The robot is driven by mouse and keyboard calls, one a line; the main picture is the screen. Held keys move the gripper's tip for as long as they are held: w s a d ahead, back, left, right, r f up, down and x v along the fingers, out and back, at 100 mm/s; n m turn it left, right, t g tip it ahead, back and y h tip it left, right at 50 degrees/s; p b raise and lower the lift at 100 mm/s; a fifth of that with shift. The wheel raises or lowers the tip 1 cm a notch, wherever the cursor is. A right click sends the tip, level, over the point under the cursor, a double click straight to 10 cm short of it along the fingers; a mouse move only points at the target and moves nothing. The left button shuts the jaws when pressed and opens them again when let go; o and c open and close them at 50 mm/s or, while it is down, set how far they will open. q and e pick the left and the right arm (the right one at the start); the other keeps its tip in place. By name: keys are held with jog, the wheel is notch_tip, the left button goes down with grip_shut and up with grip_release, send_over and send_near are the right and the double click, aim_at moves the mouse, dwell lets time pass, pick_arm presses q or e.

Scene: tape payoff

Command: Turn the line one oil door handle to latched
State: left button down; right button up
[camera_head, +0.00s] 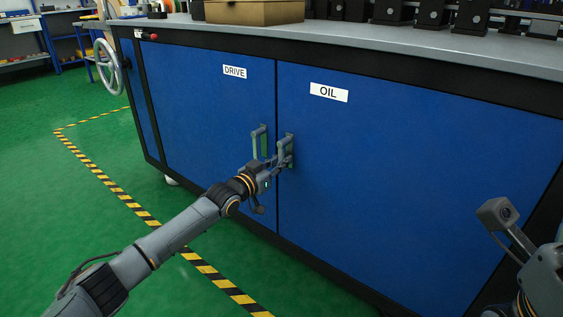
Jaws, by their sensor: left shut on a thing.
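The blue oil door (420,165), labelled OIL, fills the right part of the cabinet front. Its grey-green handle (286,149) sits at the door's left edge and looks about upright. My left gripper (280,164) reaches in from the lower left and is shut on the lower part of this handle. The fingers hide part of the handle, and its exact angle is hard to tell. A part of my right arm shows at the lower right, but its gripper fingers are not in view.
The drive door (205,110) with its own handle (260,142) lies just left of the oil handle. A handwheel (107,67) juts from the cabinet's left end. A cardboard box (255,12) and black fixtures stand on top. Green floor with striped tape (140,211) is clear.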

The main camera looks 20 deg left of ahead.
pick_arm(q)
jog(key=c, duration=1.3)
grip_release()
jog(key=shift+s, duration=0.15)
jog(key=v, duration=1.1)
jog(key=shift+s+a, duration=0.2)
jog(key=shift+s, duration=0.15)
